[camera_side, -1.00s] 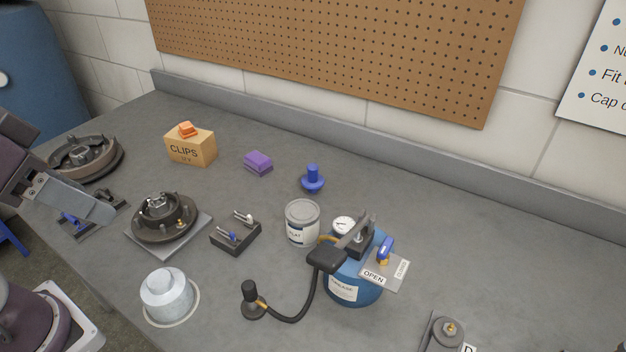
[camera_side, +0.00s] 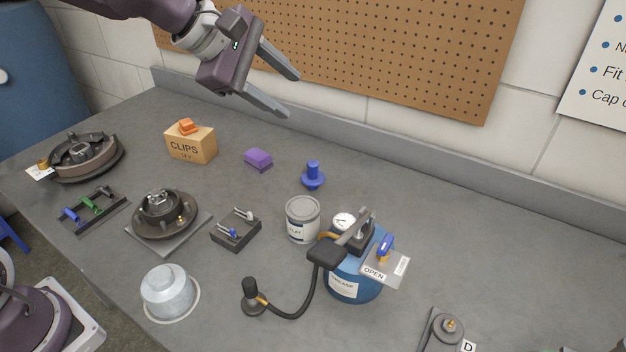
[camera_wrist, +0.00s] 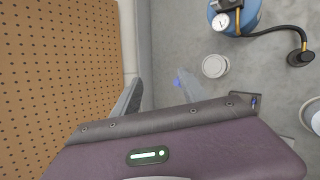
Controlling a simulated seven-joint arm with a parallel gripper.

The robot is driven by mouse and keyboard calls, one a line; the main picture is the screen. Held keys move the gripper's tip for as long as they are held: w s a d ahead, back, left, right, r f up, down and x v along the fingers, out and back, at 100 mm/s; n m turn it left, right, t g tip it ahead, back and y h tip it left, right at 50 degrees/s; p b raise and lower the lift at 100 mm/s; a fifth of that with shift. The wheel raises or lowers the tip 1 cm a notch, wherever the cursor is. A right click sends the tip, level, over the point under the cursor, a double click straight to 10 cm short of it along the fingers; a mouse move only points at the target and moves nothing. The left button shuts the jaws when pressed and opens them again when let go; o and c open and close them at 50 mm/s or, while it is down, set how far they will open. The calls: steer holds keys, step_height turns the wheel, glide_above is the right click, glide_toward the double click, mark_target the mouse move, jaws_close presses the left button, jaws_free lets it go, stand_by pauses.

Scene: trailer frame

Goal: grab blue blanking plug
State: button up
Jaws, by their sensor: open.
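The blue blanking plug (camera_side: 313,176) stands upright on the grey bench, with a wide flange and a narrower top. In the wrist view the blue plug (camera_wrist: 177,83) shows only in part, by the right finger, which seems to cover the rest of it. My gripper (camera_side: 290,95) is open and empty, high above the back of the bench. Its fingers point right and slightly down in the side view, up and left of the plug and clear of it. In the wrist view my gripper (camera_wrist: 160,78) has its two fingers well apart.
A purple block (camera_side: 258,159) and a CLIPS box (camera_side: 191,146) stand left of the plug. A grey tin (camera_side: 302,220) and a blue grease tank (camera_side: 352,283) with a hose stand in front. The pegboard (camera_side: 400,60) wall rises behind. Bench right of the plug is clear.

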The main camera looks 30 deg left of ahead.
steer(key=w+a+r+n+t+h, duration=0.1)
steer(key=w+a+r+n+t, duration=0.1)
steer(key=w+a+n, duration=0.55)
steer(key=n+t, duration=0.1)
steer(key=n, duration=0.4)
glide_toward(313, 169)
steer(key=w+f, duration=0.1)
steer(key=w, duration=0.1)
steer(key=w+f, duration=0.1)
steer(key=f, duration=0.1)
steer(key=shift+w, duration=0.4)
steer(key=x, duration=0.6)
steer(key=shift+w+d+f, duration=0.1)
steer(key=shift+w+d, duration=0.2)
jaws_close()
